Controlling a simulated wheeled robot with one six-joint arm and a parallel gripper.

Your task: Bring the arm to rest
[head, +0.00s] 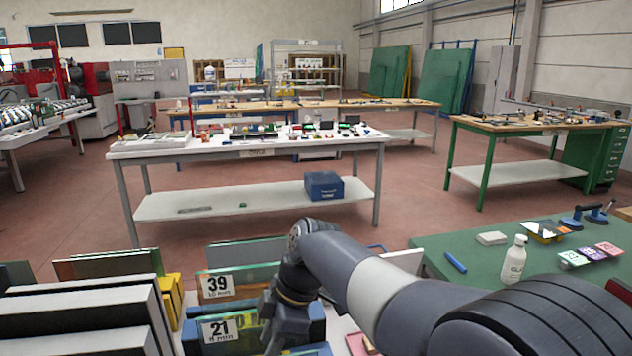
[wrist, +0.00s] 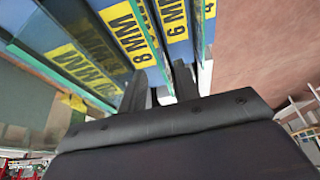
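My arm reaches from the lower right of the head view to the middle, bent down at the wrist over a blue rack (head: 310,330) of glass sheets. In the head view my wrist hides the fingers. In the wrist view my gripper (wrist: 161,88) shows two dark fingers apart, with a gap and nothing seen held between them. Blue rack dividers (wrist: 130,60) with yellow thickness labels, such as 8 MM and 6 MM, lie just beyond the fingertips. I cannot tell whether the fingers touch them.
Glass sheets with cards 39 (head: 217,287) and 21 (head: 218,330) stand beside my wrist. A green table (head: 480,268) at right holds a white bottle (head: 514,260) and small tools. A white workbench (head: 160,152) stands beyond. Red floor (head: 420,205) is clear between benches.

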